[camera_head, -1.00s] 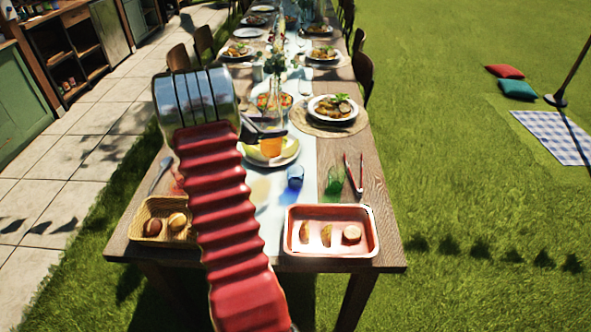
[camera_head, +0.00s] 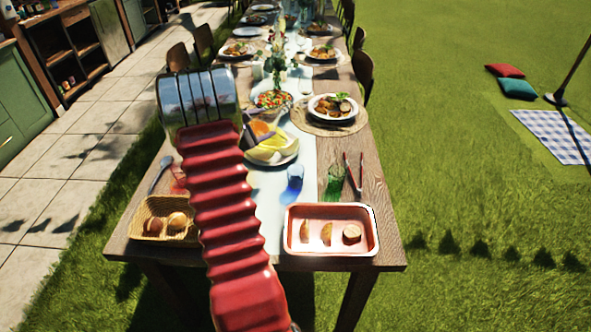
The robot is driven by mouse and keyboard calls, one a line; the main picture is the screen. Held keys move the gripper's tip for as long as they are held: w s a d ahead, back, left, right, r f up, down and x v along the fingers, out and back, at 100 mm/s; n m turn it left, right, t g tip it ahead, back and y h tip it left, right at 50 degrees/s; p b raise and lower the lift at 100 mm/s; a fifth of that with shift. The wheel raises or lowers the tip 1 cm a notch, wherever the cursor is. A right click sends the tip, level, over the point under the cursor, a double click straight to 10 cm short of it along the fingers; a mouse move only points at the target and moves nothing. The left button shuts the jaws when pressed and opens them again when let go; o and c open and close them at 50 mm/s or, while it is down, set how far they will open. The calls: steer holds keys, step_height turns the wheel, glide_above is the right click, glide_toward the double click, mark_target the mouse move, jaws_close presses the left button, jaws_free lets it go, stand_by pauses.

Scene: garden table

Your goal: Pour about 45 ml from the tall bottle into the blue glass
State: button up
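The tall bottle (camera_head: 262,128) is clear with orange liquid inside. It shows beside my red arm, in front of the salad bowl, and looks tilted; its neck is hard to make out. My gripper (camera_head: 251,134) is mostly hidden behind my arm's silver joint; its dark fingers are at the bottle and appear shut on it. The blue glass (camera_head: 295,176) stands upright on the pale runner, to the right of and nearer than the bottle, with a gap between them. I cannot tell what is in the glass.
A green glass (camera_head: 334,182) and red tongs (camera_head: 354,172) are right of the blue glass. A melon plate (camera_head: 283,160) lies just behind it. A pink tray (camera_head: 290,240) and an egg basket (camera_head: 150,226) stand at the front. A reddish glass (camera_head: 178,178) is partly hidden.

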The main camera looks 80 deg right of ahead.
mark_target(258, 127)
steer(key=shift+w+d+f+m+t+h, duration=0.2)
steer(key=shift+w+d+f+m, duration=0.1)
steer(key=shift+w+m, duration=0.1)
steer(key=shift+w+d+f+m+t+h, duration=0.1)
steer(key=shift+w+d+f+m+h, duration=0.1)
steer(key=shift+w+f+m, duration=0.15)
steer(key=shift+w+d+f+m+t+h, duration=0.15)
steer(key=shift+w+d+f+m+h, duration=0.15)
steer(key=shift+w+f+m, duration=0.2)
steer(key=shift+w+d+f+m+t+h, duration=0.2)
steer(key=shift+w+f+m+h, duration=0.15)
steer(key=shift+f+m, duration=0.2)
steer(key=shift+f, duration=0.2)
steer(key=shift+s+a+f+m+h+p, duration=0.1)
steer(key=shift+f+m+h+p, duration=0.15)
steer(key=shift+f+m+p, duration=0.45)
steer(key=shift+f+m, duration=0.2)
steer(key=shift+m, duration=0.1)
steer(key=shift+f+m+t+h, duration=0.1)
steer(key=shift+m+t+h, duration=0.15)
steer(key=shift+m+h, duration=0.25)
steer(key=shift+s+r+m+p, duration=0.1)
steer(key=shift+r+m+p, duration=0.5)
steer(key=shift+r+p, duration=0.4)
